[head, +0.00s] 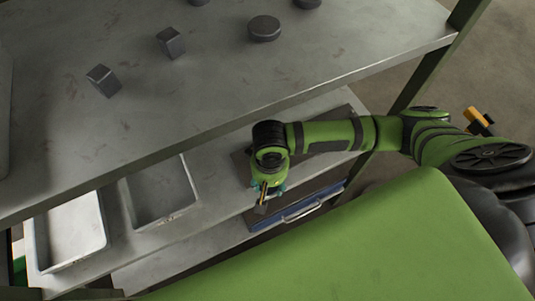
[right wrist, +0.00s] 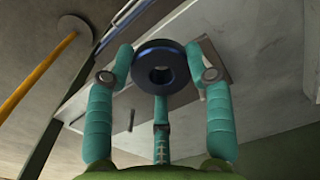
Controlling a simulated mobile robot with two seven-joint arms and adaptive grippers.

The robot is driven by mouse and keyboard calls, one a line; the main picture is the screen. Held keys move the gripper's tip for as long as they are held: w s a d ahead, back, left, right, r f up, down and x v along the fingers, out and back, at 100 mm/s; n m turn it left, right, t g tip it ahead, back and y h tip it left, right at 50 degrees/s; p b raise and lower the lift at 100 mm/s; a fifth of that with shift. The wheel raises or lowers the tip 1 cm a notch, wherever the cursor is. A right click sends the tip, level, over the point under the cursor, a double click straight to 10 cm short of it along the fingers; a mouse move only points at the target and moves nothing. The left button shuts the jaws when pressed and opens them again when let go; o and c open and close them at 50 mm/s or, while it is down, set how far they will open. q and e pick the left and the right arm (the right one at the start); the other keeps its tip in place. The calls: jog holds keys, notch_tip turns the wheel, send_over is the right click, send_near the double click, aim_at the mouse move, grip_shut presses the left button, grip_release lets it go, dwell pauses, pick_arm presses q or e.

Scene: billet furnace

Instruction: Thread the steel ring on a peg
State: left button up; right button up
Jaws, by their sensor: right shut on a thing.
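My right gripper (head: 265,197) hangs over the front of the lower shelf. In the right wrist view its teal fingers (right wrist: 160,75) are shut on the dark blue-black steel ring (right wrist: 181,62), with one finger on each side and a third finger below. The ring's hole faces the camera. A grey plate (right wrist: 215,72) lies beyond the ring, and a small dark upright rod (right wrist: 131,120), possibly a peg, shows below left of it, apart from the ring. In the head view the arm hides much of the plate (head: 340,118), and I cannot make out the ring. My left gripper is not in view.
The upper shelf (head: 200,95) holds dark blocks (head: 171,42) and discs (head: 264,28). A blue handled case (head: 300,207) is below. A yellow pole (right wrist: 38,82) shows at left.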

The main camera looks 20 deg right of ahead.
jog(key=shift+w+a+b, duration=0.1)
jog(key=shift+w+b, duration=0.35)
jog(key=shift+w, duration=0.45)
jog(key=shift+w+a+f+b, duration=0.1)
jog(key=shift+w+b, duration=2)
jog(key=shift+w, duration=0.35)
jog(key=shift+w+a+f+b, duration=0.1)
jog(key=shift+w+b, duration=1.95)
jog(key=shift+w, duration=0.35)
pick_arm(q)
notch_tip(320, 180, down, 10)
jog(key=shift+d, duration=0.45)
pick_arm(e)
jog(key=shift+f, duration=1.15)
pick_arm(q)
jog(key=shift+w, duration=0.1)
